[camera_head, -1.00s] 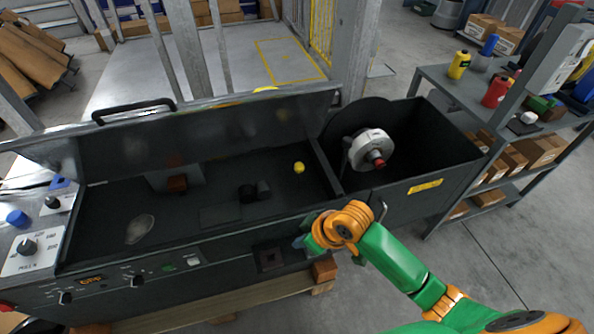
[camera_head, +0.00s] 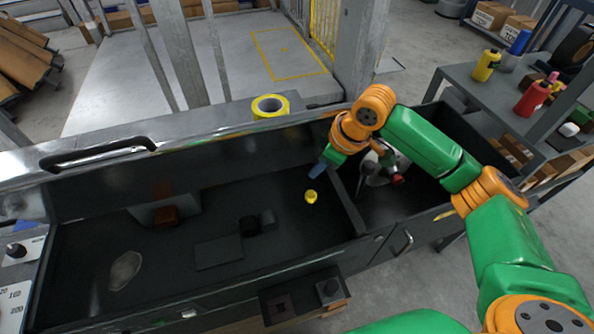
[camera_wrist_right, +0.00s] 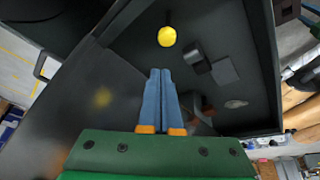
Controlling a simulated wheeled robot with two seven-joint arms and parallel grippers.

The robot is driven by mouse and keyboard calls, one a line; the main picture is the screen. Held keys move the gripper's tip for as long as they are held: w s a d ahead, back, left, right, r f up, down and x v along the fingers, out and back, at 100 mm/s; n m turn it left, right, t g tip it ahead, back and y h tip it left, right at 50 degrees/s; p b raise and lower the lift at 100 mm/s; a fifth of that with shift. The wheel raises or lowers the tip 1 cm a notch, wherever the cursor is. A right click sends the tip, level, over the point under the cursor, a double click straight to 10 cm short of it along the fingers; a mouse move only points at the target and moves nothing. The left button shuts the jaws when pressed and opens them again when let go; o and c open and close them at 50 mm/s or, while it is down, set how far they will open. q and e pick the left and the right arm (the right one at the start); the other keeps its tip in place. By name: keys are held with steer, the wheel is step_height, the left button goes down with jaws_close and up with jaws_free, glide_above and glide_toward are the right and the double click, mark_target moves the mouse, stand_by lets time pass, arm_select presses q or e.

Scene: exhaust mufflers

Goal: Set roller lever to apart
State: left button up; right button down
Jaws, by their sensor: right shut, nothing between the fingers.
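A yellow ball knob (camera_head: 311,196), which looks like the end of the roller lever, stands on the dark bed of the machine, left of the inner divider. It also shows in the right wrist view (camera_wrist_right: 166,37), beyond my fingertips. Its shaft and the rollers are hard to make out. My right gripper (camera_head: 318,171) reaches over the machine from the right, with blue fingers pressed together and empty. In the right wrist view its fingers (camera_wrist_right: 160,72) point toward the knob, with a gap between. My left gripper is not in view.
A raised lid with a black handle (camera_head: 98,155) runs along the back, with a yellow tape roll (camera_head: 270,106) on top. A divider (camera_head: 347,204) separates the bed from the right bin, which holds a grey part with a red tip (camera_head: 398,180). A shelf with bottles stands right.

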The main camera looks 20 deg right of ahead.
steer(key=s, duration=0.2)
arm_select(q)
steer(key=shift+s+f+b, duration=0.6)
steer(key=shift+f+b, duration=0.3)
steer(key=shift+b, duration=0.05)
arm_select(e)
glide_above(310, 206)
steer(key=w+a, duration=0.1)
steer(key=w, duration=0.1)
step_height(310, 206, down, 9)
steer(key=shift+a+r, duration=0.15)
